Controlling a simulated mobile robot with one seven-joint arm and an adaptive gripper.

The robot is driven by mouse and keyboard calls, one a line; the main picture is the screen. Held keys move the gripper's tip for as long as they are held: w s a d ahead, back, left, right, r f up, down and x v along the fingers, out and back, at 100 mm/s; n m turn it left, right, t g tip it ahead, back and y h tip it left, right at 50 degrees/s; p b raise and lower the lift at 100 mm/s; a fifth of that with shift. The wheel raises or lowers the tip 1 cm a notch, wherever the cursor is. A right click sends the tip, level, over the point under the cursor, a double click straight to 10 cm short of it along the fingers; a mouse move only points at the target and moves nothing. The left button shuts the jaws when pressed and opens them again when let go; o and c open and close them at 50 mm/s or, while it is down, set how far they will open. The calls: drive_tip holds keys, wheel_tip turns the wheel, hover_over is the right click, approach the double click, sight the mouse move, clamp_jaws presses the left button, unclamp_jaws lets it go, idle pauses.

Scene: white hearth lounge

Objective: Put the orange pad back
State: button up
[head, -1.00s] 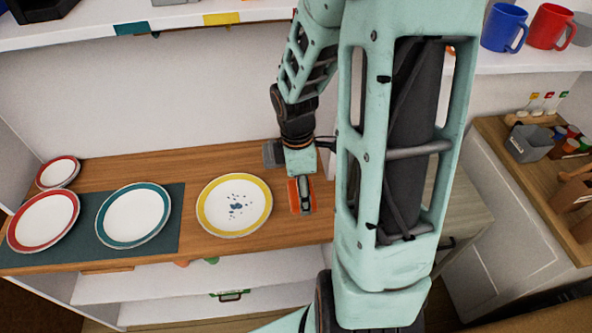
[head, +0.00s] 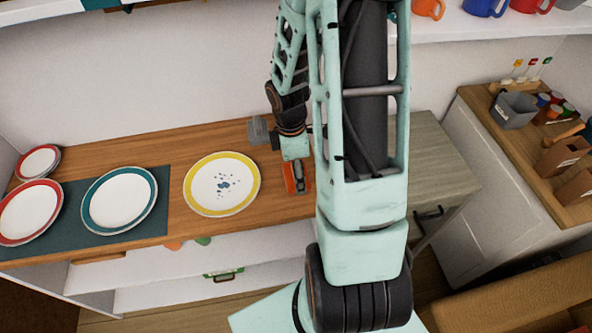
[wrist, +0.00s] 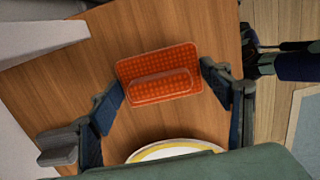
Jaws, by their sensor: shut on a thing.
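The orange pad (wrist: 158,66) is a rectangle with a dotted face and a raised bar along its middle. In the head view it shows as a small orange patch (head: 289,181) below my gripper (head: 297,176), over the wooden counter just right of the yellow-rimmed plate. In the wrist view my gripper's fingers (wrist: 163,88) stand on either side of the pad, and I take them as shut on it. I cannot tell whether it touches the counter. The yellow-rimmed plate (head: 222,160) has dark blue specks on its white middle; its edge also shows in the wrist view (wrist: 172,149).
A grey block (head: 258,130) stands on the counter behind my gripper. Teal-rimmed (head: 118,200) and red-rimmed (head: 28,212) plates lie on a dark mat (head: 158,226) at left. Bare wood lies behind the plates. A grey-topped cabinet (head: 430,165) stands at right, below mugs on a shelf.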

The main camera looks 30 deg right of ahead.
drive_tip(key=shift+f, duration=0.2)
drive_tip(key=o, duration=1.3)
drive_tip(key=shift+r, duration=0.2)
drive_tip(key=r, duration=0.4)
drive_tip(key=r+p, duration=0.1)
drive_tip(key=r, duration=0.7)
drive_tip(key=shift+a+p, duration=0.4)
